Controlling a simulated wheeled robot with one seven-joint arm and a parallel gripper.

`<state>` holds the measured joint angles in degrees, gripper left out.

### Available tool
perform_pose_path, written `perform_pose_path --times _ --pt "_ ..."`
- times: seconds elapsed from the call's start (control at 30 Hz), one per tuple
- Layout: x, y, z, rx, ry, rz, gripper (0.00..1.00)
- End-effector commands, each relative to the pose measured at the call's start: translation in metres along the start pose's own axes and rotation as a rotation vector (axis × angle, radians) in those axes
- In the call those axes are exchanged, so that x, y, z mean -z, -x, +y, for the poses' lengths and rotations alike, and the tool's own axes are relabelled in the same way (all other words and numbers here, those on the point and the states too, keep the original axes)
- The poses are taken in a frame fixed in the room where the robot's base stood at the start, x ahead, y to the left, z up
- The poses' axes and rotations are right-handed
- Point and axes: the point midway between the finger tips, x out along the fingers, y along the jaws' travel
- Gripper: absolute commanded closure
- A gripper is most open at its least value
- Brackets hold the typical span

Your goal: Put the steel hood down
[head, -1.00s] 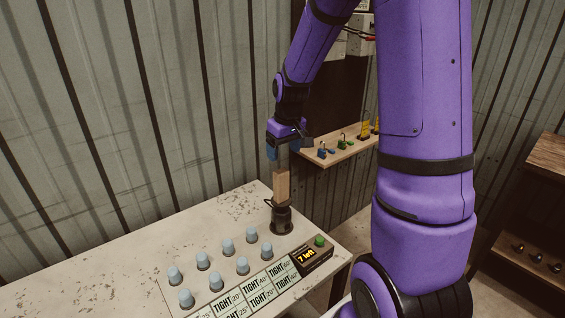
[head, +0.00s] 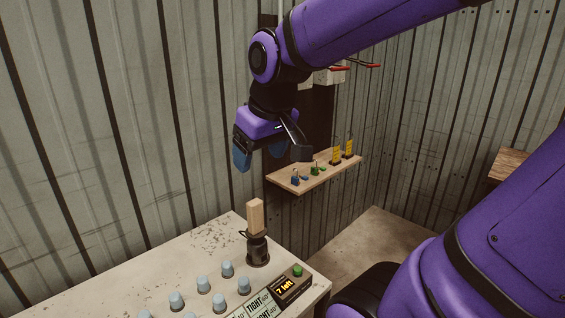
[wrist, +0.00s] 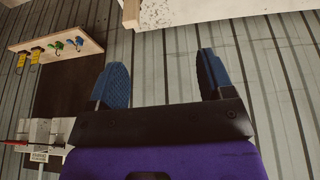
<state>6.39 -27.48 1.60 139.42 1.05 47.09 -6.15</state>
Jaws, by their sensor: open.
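A dark cylindrical piece (head: 257,251) stands upright on the worn white table, with a light wooden block (head: 255,216) upright on its top like a handle. I take this to be the steel hood, but its metal is too small to make out surely. What it may cover is hidden. My gripper (head: 260,158) is open and empty, above the wooden block and clear of it. In the wrist view its two blue fingers stand wide apart with nothing between them (wrist: 160,72).
The white table (head: 185,257) carries several pale blue caps (head: 204,284), "TIGHT" labels (head: 258,304) and a display box reading "7 left" (head: 290,287) with a green button. A wooden shelf (head: 322,178) with padlock-like items and yellow tags is on the wall at right.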

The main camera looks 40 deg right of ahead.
Motion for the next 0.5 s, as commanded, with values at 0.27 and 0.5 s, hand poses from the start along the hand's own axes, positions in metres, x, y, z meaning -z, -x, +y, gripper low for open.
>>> perform_pose_path --times 0.27,0.5 --pt "-0.057 0.037 -0.018 0.022 -0.014 0.078 0.26" --pt "-0.073 0.044 -0.022 0.031 -0.022 0.097 0.26"
